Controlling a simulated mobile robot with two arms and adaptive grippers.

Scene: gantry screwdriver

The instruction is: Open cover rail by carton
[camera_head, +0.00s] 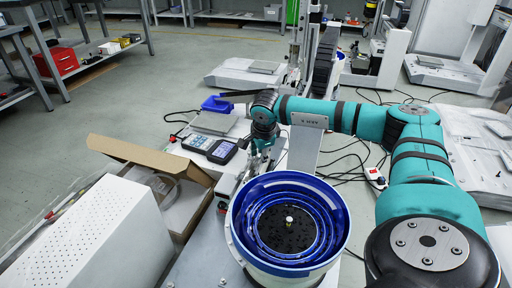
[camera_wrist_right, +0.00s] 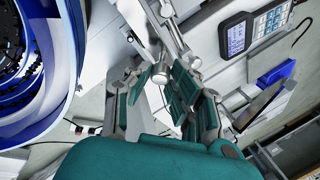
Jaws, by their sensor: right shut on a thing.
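My right gripper (camera_head: 262,152) hangs at the end of my teal right arm, between the control pendant and the blue bowl feeder in the head view. In the wrist view its teal-padded fingers (camera_wrist_right: 160,90) are around a small metal part (camera_wrist_right: 159,77) of the slim rail assembly and shut on it. How far the cover rail stands open cannot be told; my wrist and the bowl hide much of it. The open brown carton (camera_head: 201,177) lies left of the gripper in the head view. My left gripper is in neither view.
The blue bowl feeder (camera_head: 322,205) stands close in front of the gripper. A control pendant (camera_head: 222,151) and a blue object (camera_head: 216,104) lie behind it. A white perforated box (camera_head: 95,235) fills the lower left. Cables run over the floor at right.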

